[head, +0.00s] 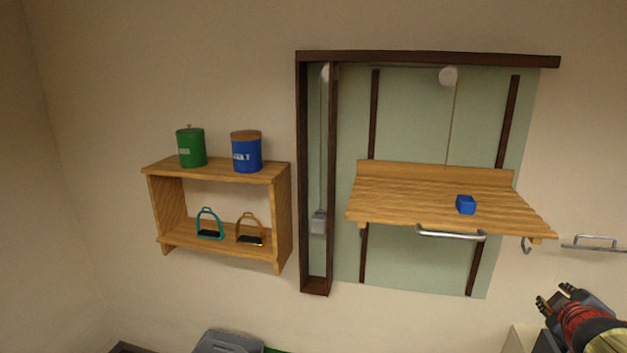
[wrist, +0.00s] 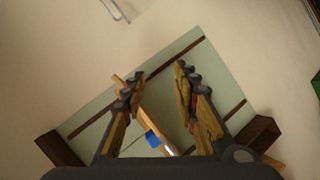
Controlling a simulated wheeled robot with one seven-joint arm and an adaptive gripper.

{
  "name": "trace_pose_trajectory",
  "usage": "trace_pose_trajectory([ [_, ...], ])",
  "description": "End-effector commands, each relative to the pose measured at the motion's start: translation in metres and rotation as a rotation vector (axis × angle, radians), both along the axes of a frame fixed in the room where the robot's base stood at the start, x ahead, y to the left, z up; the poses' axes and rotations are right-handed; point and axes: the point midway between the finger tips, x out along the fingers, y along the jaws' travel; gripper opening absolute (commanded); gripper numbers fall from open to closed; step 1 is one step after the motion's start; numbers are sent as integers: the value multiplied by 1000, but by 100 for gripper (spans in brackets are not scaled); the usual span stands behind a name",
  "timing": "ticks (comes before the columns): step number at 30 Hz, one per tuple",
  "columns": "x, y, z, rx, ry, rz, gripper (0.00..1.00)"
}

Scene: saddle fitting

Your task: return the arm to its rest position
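My gripper (head: 556,298) is at the lower right of the head view, in front of the wall and below the right end of the wooden shelf board. In the wrist view its two fingers (wrist: 158,88) stand apart with nothing between the tips, so it is open and empty. Part of my arm shows behind it at the right edge of the head view. The rest of the arm is out of the picture.
The wooden board (head: 400,202) with a metal handle (head: 450,235) carries a blue block (head: 466,204). A wall shelf (head: 283,215) at left holds a green canister (head: 191,148), a blue canister (head: 246,152) and two stirrups. A metal bar (head: 595,243) is at the right.

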Motion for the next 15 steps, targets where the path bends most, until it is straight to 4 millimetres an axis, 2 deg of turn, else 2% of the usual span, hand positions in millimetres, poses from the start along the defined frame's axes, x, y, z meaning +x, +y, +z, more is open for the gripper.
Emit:
trace_pose_trajectory([
  [2,-27,8,-30,115,17,-136,30],
  [5,-63,33,-71,282,46,-294,30],
  [9,-108,98,-130,520,112,-445,30],
  [11,-124,129,-153,609,147,-481,30],
  [15,-157,209,-199,793,237,-503,30],
])
